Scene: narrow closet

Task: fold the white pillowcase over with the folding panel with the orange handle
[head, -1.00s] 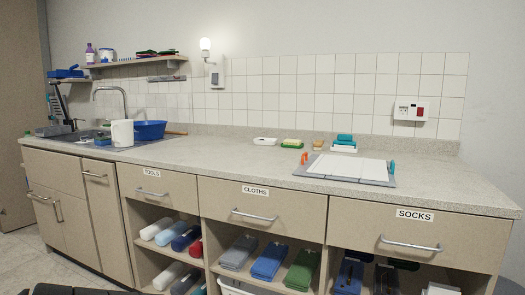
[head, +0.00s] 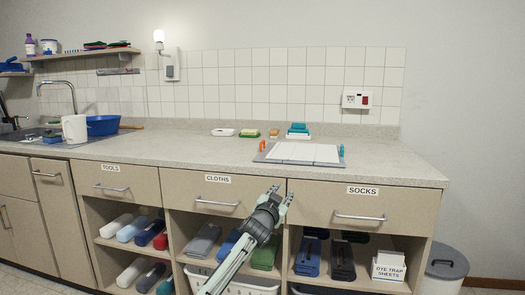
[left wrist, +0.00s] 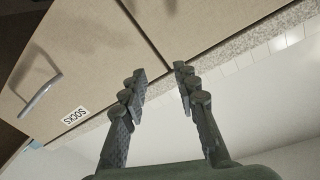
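The white pillowcase (head: 305,153) lies flat on the grey folding board (head: 268,154) on the counter, right of the middle in the head view. An orange handle (head: 262,146) stands at the board's left side and a teal handle (head: 342,151) at its right side. My left gripper (head: 281,193) is raised in front of the drawers, below and short of the board. In the left wrist view its two fingers (left wrist: 158,88) are apart with nothing between them. The board and pillowcase do not show in the wrist view. My right gripper is not in view.
The counter (head: 200,148) is clear left of the board. Soaps and sponges (head: 297,130) stand behind it. The CLOTHS drawer (head: 218,192) and SOCKS drawer (head: 350,205) are shut below the counter edge. A grey bin (head: 445,265) stands on the right.

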